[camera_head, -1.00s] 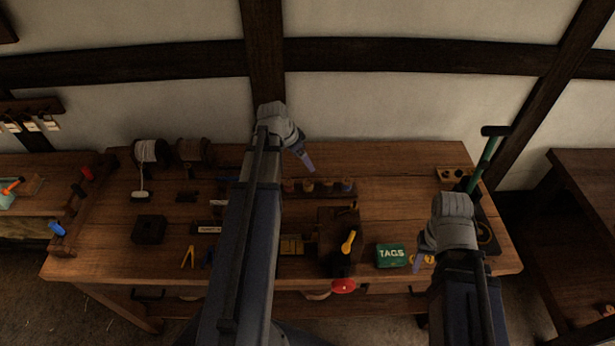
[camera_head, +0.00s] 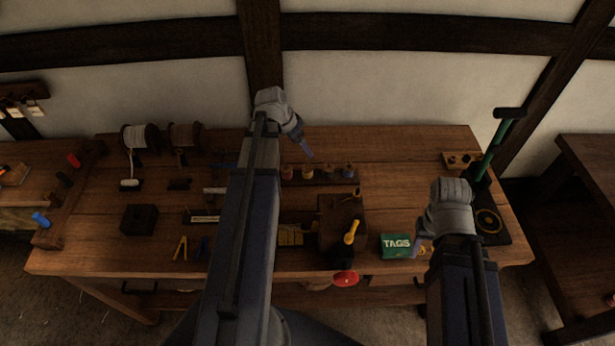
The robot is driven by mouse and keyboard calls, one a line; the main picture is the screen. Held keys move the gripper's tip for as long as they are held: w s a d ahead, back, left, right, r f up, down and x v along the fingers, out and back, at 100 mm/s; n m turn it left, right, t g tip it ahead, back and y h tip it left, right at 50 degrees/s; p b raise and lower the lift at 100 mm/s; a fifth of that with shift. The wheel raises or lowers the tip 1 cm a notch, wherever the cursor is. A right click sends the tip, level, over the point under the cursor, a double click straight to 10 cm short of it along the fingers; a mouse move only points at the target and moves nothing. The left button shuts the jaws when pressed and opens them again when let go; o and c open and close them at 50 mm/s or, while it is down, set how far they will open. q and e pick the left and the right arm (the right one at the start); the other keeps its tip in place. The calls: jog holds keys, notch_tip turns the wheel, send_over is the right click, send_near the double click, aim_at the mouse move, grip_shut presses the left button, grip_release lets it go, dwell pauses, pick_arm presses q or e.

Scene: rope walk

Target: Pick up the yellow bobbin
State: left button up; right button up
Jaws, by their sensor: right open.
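A row of small bobbins stands in a dark wooden rack (camera_head: 320,182) at the back middle of the bench. One yellowish bobbin (camera_head: 307,172) stands second from the left; in the dim light I cannot be sure which one is yellow. My right gripper (camera_head: 418,243) is open, pointing down near the green TAGS box, well to the right of the rack. Small yellow pieces (camera_head: 427,251) show partly hidden behind it.
The green TAGS box (camera_head: 396,246) and a dark block with a yellow-handled tool (camera_head: 351,232) stand at the front. A green-handled lever (camera_head: 497,142) rises at the right. Twine spools (camera_head: 141,138) stand at the back left. Bench surface between rack and lever is clear.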

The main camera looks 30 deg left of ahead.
pick_arm(q)
jog(key=b, duration=0.4)
send_over(307, 167)
jog(key=s+a, duration=0.1)
jog(key=s, duration=0.1)
notch_tip(307, 167, down, 5)
jog(key=shift+a, duration=0.1)
jog(key=shift+b+x, duration=1.15)
jog(key=shift+x, duration=0.2)
jog(key=b+x, duration=0.2)
jog(key=b, duration=0.1)
jog(key=b+x, duration=0.1)
jog(key=x, duration=0.1)
jog(key=shift+s+f, duration=0.25)
jog(key=shift+s, duration=0.05)
jog(key=shift+w+f+b, duration=0.25)
jog(key=shift+f+b, duration=0.2)
jog(key=shift+b, duration=0.15)
jog(key=shift+r, duration=0.1)
jog(key=shift+c, duration=0.3)
grip_shut()
